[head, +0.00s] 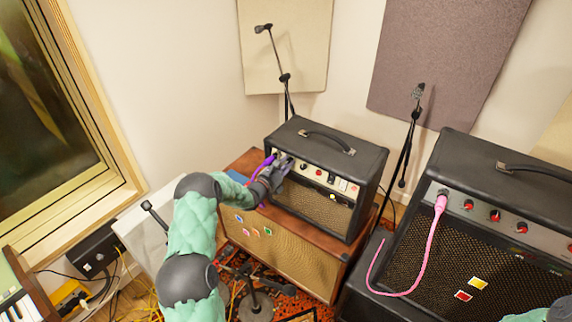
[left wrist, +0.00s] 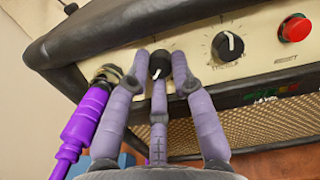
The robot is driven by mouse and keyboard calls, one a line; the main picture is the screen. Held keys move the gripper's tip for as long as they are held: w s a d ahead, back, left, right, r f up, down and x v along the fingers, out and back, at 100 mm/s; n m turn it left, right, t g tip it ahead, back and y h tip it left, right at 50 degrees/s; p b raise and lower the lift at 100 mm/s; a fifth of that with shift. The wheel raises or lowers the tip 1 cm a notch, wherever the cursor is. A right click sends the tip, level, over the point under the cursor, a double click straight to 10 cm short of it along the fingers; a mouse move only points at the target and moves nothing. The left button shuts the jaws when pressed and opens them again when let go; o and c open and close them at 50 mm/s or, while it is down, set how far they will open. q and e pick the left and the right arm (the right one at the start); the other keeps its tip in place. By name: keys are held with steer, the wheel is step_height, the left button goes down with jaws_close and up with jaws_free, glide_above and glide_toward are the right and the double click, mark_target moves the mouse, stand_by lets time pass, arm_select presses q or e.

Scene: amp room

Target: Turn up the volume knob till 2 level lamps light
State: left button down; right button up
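A small black amp (head: 357,160) stands on a brown cabinet, with a cream control panel along its front. My left gripper (head: 281,166) is at the left end of that panel. In the left wrist view, the purple-grey fingers of my left gripper (left wrist: 160,66) close around a black knob (left wrist: 158,62) with a white pointer mark, and appear to touch its sides. The knob's label is hidden. Another black knob (left wrist: 228,45) and a red lamp or button (left wrist: 295,28) sit to the right. I cannot make out lit level lamps. My right gripper is out of view.
A purple cable plug (left wrist: 86,118) sits in the panel close left of my fingers. A larger black amp (head: 530,185) with a pink cable (head: 432,235) stands at right. Microphone stands (head: 412,130) rise behind. The brown cabinet (head: 285,250) is below the small amp.

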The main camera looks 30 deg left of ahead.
arm_select(q)
steer(key=shift+r, duration=0.1)
steer(key=m+b, duration=0.2)
steer(key=m+h+b, duration=0.1)
steer(key=m+b, duration=0.1)
steer(key=m, duration=0.1)
steer(key=shift+h, duration=0.3)
steer(key=shift+m+g+h+b, duration=0.4)
steer(key=shift+m+b, duration=1.65)
steer(key=shift+m, duration=0.25)
steer(key=shift+r, duration=0.1)
steer(key=c, duration=1.4)
jaws_free()
steer(key=shift+o, duration=0.2)
